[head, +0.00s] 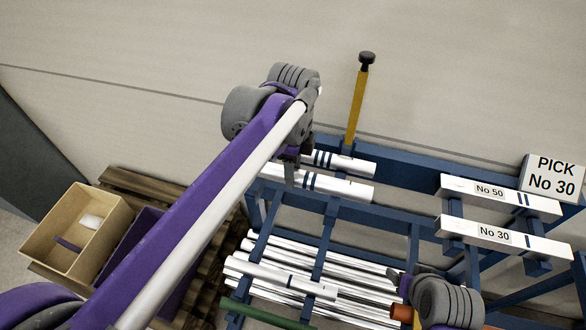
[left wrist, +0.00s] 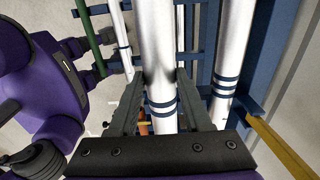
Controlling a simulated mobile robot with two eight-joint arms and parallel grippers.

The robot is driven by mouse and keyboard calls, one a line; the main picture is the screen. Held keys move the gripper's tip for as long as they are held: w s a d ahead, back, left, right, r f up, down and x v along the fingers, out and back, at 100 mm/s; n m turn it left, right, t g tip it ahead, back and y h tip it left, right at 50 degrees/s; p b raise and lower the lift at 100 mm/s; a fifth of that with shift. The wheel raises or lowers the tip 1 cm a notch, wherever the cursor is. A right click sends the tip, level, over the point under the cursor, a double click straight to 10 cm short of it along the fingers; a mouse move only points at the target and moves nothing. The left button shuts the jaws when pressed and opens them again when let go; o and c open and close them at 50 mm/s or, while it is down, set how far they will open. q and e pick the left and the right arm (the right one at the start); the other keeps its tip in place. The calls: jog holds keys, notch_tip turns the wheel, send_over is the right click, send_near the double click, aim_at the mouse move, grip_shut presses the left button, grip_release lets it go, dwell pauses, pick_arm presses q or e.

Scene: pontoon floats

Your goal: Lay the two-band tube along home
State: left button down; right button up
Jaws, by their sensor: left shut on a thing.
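The two-band tube (head: 345,188) is white with two dark blue bands, over the upper part of the blue rack (head: 395,214). My left gripper (head: 291,168) is shut on it, left of its bands. In the left wrist view the tube (left wrist: 157,50) runs between the fingers of the gripper (left wrist: 160,82), its bands close to the palm. I cannot tell whether it rests on the rack or hangs just above. My right gripper (head: 402,283) is at the lower right, its jaws mostly hidden. No place marked home can be read.
A three-band tube (head: 350,164) lies parallel just behind. White bars labelled No 50 (head: 500,195) and No 30 (head: 505,238) are at right, below a sign reading PICK No 30 (head: 552,178). A yellow post (head: 357,105) rises behind. Several silver tubes (head: 290,262) lie below.

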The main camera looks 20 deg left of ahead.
pick_arm(q)
jog(key=shift+f+b, duration=1.2)
jog(key=shift+f, duration=1.15)
pick_arm(e)
jog(key=shift+s+f, duration=0.3)
jog(key=shift+f, duration=0.5)
jog(key=shift+s+f, duration=0.3)
jog(key=shift+f, duration=0.5)
pick_arm(q)
jog(key=shift+c, duration=1.3)
grip_release()
notch_tip(320, 180, up, 11)
jog(key=shift+f+p, duration=0.1)
jog(key=shift+p, duration=0.3)
pick_arm(e)
jog(key=shift+w+r, duration=0.2)
jog(key=shift+r, duration=0.3)
